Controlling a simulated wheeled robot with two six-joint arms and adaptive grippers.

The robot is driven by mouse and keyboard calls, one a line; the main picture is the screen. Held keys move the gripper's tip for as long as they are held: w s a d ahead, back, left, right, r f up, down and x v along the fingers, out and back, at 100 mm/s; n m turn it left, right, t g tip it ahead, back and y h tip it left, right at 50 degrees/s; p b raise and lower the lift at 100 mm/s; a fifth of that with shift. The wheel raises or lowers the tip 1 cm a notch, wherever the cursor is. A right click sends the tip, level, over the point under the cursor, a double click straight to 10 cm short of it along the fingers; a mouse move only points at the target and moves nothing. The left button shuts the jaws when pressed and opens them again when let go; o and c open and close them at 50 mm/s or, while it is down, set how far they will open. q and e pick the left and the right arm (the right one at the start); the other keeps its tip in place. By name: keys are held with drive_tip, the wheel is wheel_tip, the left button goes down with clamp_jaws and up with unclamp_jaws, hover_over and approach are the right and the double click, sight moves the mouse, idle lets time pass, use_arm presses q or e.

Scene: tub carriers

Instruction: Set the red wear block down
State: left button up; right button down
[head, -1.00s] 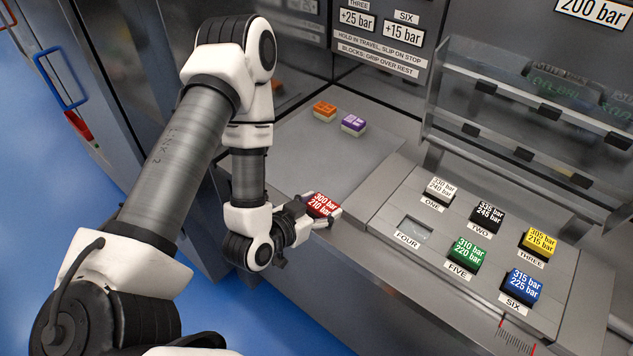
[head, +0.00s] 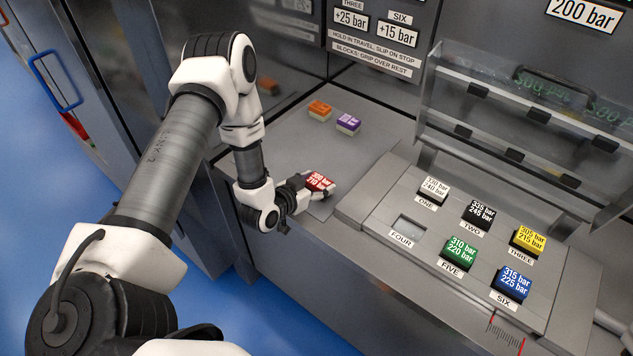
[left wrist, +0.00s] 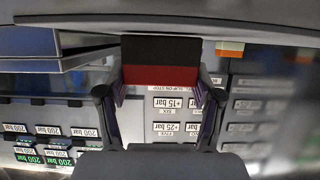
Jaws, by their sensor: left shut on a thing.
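The red wear block (head: 319,182) is labelled 300 bar and 210 bar. My left gripper (head: 322,189) is shut on it, over the near left part of the grey worktop. In the left wrist view the block (left wrist: 160,76) shows a red band and a dark face between the two fingers (left wrist: 160,100). I cannot tell whether the block touches the worktop. The slot marked FOUR (head: 409,228) in the raised panel is empty. My right gripper is not in view.
Orange (head: 319,110) and purple (head: 348,124) blocks sit farther back on the worktop (head: 375,150). The raised panel (head: 372,212) to the right holds white, black, yellow, green and blue blocks. A clear guard (head: 500,120) stands behind it. Worktop around the red block is bare.

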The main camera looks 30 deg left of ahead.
use_arm(q)
drive_tip(key=shift+f, duration=0.15)
drive_tip(key=o, duration=1.2)
drive_tip(key=shift+r, duration=0.3)
drive_tip(key=v, duration=1.2)
drive_tip(key=s+d+f+g, duration=0.1)
drive_tip(key=f, duration=0.1)
drive_tip(key=s+d+f+g, duration=0.1)
drive_tip(key=d+f, duration=0.1)
drive_tip(key=s+d+f+g+h, duration=0.1)
drive_tip(key=d+f+g, duration=0.1)
drive_tip(key=shift+b, duration=0.35)
drive_tip(key=s+d+f+g+y, duration=0.1)
drive_tip(key=s+d+f+g, duration=0.1)
drive_tip(key=s+f+g, duration=0.2)
drive_tip(key=s+d+f+n+g+y, duration=0.1)
drive_tip(key=s+d+f+g, duration=0.2)
drive_tip(key=s, duration=0.8)
wheel_tip(320, 180, down, 2)
drive_tip(key=g, duration=0.2)
drive_tip(key=shift+s+f+g, duration=0.15)
drive_tip(key=shift+s+g, duration=0.1)
drive_tip(key=shift+g, duration=0.05)
